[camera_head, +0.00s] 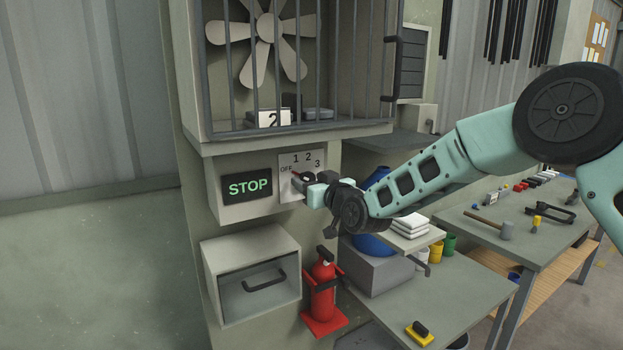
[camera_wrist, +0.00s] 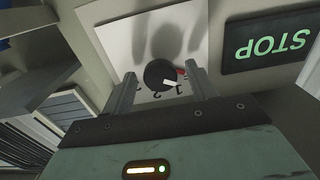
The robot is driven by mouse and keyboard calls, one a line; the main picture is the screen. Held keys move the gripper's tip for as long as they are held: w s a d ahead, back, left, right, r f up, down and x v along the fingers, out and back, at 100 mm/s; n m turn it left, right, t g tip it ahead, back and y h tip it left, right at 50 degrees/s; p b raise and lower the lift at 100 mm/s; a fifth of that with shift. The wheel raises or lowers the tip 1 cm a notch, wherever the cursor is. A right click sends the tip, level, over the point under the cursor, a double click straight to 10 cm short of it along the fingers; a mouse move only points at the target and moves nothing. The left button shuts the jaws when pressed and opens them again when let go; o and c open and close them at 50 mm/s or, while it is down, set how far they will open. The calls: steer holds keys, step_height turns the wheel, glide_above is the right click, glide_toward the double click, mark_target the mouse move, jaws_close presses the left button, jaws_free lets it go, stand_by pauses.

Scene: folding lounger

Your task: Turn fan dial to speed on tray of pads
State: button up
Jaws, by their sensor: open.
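The fan dial is a dark round knob on a pale plate (camera_head: 289,160) marked OFF, 1, 2 and 3. In the wrist view the knob (camera_wrist: 158,75) shows from close up, upside down, with a red mark at its edge on the OFF side. My gripper (camera_wrist: 160,77) is open, with one finger on each side of the knob; contact is unclear. In the head view my gripper (camera_head: 310,184) partly covers the dial. A stack of white pads (camera_head: 411,221) lies on a tray (camera_head: 418,239) at right.
A fan (camera_head: 270,30) sits behind bars above the panel. A green-lit STOP sign (camera_head: 248,186) is left of the dial. Below are a drawer (camera_head: 262,285) and a red extinguisher (camera_head: 323,285). Benches with tools (camera_head: 545,225) stand at right; the floor at left is clear.

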steer(key=c, duration=1)
steer(key=shift+f+b, duration=0.1)
steer(key=shift+b, duration=0.35)
steer(key=m+b, duration=1.5)
steer(key=b, duration=0.5)
steer(key=shift+m, duration=0.3)
